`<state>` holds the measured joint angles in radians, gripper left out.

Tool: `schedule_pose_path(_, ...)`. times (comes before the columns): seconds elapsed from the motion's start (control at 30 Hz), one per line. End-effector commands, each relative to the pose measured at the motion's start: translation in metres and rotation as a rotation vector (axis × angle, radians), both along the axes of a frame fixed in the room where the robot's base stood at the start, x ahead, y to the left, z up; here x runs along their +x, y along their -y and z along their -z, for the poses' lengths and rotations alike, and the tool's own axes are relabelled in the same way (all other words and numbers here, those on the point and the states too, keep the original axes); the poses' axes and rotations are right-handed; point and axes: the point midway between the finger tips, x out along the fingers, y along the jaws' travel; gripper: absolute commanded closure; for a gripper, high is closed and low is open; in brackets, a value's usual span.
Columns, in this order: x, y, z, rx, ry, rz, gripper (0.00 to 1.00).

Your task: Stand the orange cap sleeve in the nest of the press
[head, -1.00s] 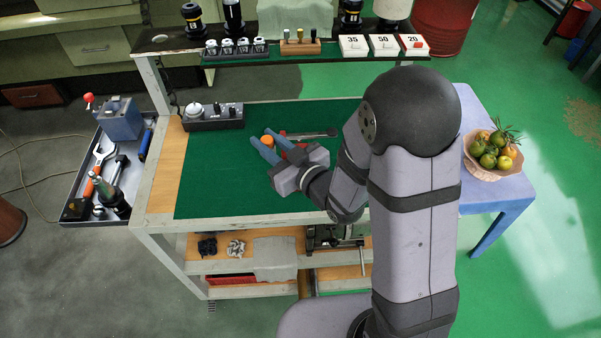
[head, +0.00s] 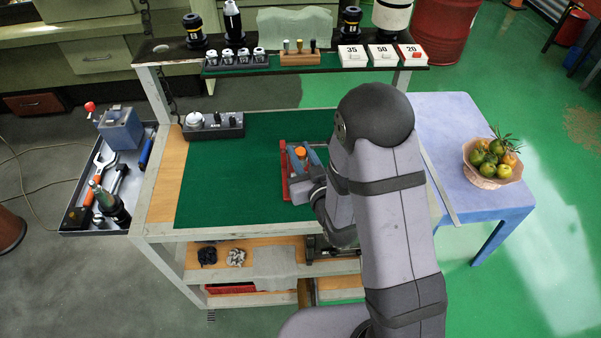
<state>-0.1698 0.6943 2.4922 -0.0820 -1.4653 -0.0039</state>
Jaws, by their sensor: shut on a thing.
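The gripper is over the right part of the green mat, at a red-edged fixture (head: 284,172) that may be the press. My gripper and arm hide most of this fixture. I cannot make out its nest, nor whether the sleeve touches anything below it.
A grey control box (head: 212,125) stands at the mat's back left. A shelf (head: 225,68) with bottles and number cards crosses the back. A tool tray (head: 78,217) hangs at the left. The mat's left half (head: 225,180) is clear.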

Motion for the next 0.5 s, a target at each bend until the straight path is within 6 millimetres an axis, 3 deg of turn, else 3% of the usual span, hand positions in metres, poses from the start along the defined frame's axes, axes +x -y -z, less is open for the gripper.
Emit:
schedule_pose_path(0.2,0.0,0.0,0.027,-0.001,-0.003,0.0,1.0)
schedule_pose_path(0.5,0.001,0.0,0.039,0.001,0.002,-0.001,1.0)
